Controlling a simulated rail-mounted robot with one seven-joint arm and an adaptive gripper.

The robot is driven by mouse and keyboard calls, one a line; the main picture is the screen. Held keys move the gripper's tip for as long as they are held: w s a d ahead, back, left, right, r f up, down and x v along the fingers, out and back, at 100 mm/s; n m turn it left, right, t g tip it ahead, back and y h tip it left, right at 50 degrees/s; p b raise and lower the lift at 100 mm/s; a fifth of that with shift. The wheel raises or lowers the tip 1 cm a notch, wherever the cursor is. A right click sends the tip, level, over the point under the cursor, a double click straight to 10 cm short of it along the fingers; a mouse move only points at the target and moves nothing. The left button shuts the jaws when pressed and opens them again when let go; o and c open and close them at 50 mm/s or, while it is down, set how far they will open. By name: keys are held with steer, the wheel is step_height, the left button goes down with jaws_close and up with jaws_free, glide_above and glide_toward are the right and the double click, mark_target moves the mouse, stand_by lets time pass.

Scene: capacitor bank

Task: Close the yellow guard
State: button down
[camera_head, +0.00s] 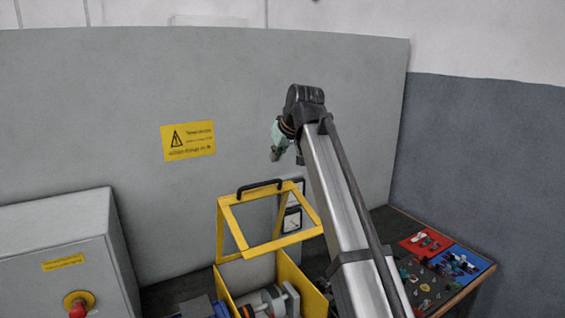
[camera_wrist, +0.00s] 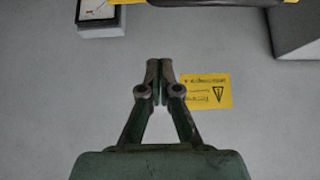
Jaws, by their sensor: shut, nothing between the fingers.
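The yellow guard (camera_head: 229,228) is a hinged frame with a black handle (camera_head: 260,187) along its upper edge. It stands raised and tilted above a yellow-sided box (camera_head: 300,287) with machine parts inside, so it is open. My gripper (camera_head: 276,155) is above the guard's handle, apart from it, pointing down. In the wrist view my gripper (camera_wrist: 160,66) is shut and empty, and the guard's black handle (camera_wrist: 220,2) crosses the top edge. My arm hides the area right of the guard.
A grey cabinet with a red knob (camera_head: 78,309) stands at left. A meter (camera_head: 291,220) is behind the guard. A yellow warning sign (camera_head: 188,140) is on the grey panel behind. Red and blue mats (camera_head: 470,263) with small parts lie at right.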

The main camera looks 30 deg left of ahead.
mark_target(273, 186)
steer(key=f+p, duration=0.1)
steer(key=f, duration=0.1)
steer(key=a+f+p, duration=0.1)
steer(key=f+p, duration=0.1)
steer(key=f, duration=0.1)
steer(key=w+a+f+p, duration=0.1)
steer(key=f, duration=0.1)
steer(key=shift+a+f, duration=0.2)
steer(key=shift+f, duration=0.05)
steer(key=shift+s+d+f+p, duration=0.1)
steer(key=shift+d+p, duration=0.2)
steer(key=shift+p, duration=0.1)
steer(key=shift+d+f, duration=0.15)
steer(key=shift+f, duration=0.05)
